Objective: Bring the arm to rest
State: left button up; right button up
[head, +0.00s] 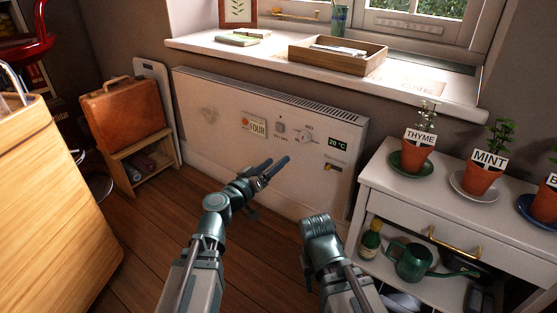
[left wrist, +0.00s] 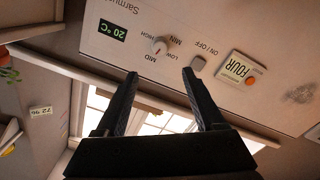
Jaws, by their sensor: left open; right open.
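My left gripper (head: 273,167) is in front of the white wall heater (head: 225,125), its two dark fingers pointing at the panel. In the left wrist view the fingers (left wrist: 158,85) are apart with nothing between them. The fingers look apart from the panel. My right arm comes in at the bottom centre of the head view; its gripper fingers are hidden behind its own wrist.
A windowsill (head: 440,98) with a wooden tray (head: 374,63) juts out above the heater. At right a white cabinet (head: 405,199) bears several potted herbs, with a green watering can (head: 412,262) below. A brown case (head: 122,112) stands at left. Some wooden floor (head: 160,225) is clear.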

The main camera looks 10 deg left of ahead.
pick_arm(q)
jog(key=s+d+f+m+g+y, duration=0.1)
jog(key=s+d+f+m+g, duration=0.1)
jog(key=s+f+g, duration=0.35)
jog(key=s+d+f+m+g, duration=0.1)
jog(key=s+f+g, duration=0.15)
jog(key=f, duration=0.55)
jog(key=s+a+f+n+g+y, duration=0.3)
jog(key=s+a+f+g+y, duration=0.5)
jog(key=a, duration=0.4)
jog(key=s+d+r+m+y+p, duration=0.15)
jog(key=s+d+r+p, duration=0.35)
jog(key=r+p, duration=0.7)
jog(key=s+d+r+m+p, duration=0.25)
jog(key=d+r+p, duration=0.35)
jog(key=r+p, duration=0.6)
notch_tip(320, 180, up, 35)
jog(key=p, duration=3.5)
jog(key=shift+w, duration=0.25)
jog(key=shift+d+f, duration=0.1)
jog(key=shift+f, duration=0.05)
